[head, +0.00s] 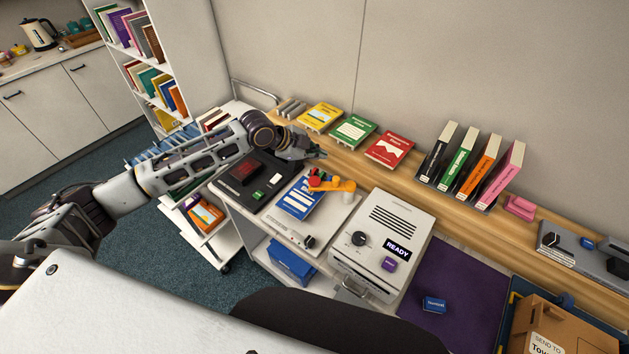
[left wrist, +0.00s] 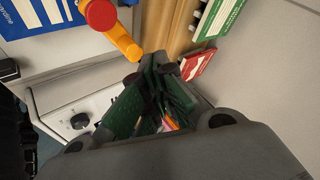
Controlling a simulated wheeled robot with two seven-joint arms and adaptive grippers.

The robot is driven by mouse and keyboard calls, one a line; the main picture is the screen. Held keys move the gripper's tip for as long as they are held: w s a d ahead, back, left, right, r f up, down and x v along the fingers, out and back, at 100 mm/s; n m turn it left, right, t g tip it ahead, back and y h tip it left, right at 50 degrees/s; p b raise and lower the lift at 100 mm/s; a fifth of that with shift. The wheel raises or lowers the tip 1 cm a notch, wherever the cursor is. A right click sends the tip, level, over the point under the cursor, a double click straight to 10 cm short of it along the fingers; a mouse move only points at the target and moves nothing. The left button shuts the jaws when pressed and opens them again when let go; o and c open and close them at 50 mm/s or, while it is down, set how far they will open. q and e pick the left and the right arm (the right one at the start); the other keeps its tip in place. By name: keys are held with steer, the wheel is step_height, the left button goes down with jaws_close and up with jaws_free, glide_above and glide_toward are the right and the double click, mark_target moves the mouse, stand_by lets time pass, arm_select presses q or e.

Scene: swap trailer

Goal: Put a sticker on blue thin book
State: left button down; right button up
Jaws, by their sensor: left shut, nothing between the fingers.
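The blue book (head: 300,198) lies flat on a light grey device (head: 270,226) beneath an orange arm (head: 342,185) with a red knob (head: 315,180). The blue book also shows at the top left of the left wrist view (left wrist: 40,18), with the orange arm (left wrist: 122,42) beside it. My left gripper (head: 320,155) is shut and empty, above and behind the orange arm, near the wooden shelf's edge. Its fingertips (left wrist: 163,62) meet in the left wrist view. No separate sticker can be made out. My right gripper is not in view.
A wooden ledge (head: 430,195) holds yellow, green and red books and several upright books. A grey machine reading READY (head: 385,225) stands right of the device. A black unit (head: 250,180) is to its left. A purple mat (head: 460,290) is mostly clear.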

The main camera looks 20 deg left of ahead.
arm_select(q)
steer(key=shift+f, duration=0.15)
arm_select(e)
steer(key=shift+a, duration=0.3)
arm_select(q)
steer(key=b, duration=0.2)
glide_above(316, 182)
step_height(316, 182, down, 4)
steer(key=shift+s+f, duration=0.1)
steer(key=shift+f+b, duration=0.7)
steer(key=shift+f, duration=0.15)
steer(key=shift+f+b, duration=0.5)
steer(key=shift+f, duration=0.75)
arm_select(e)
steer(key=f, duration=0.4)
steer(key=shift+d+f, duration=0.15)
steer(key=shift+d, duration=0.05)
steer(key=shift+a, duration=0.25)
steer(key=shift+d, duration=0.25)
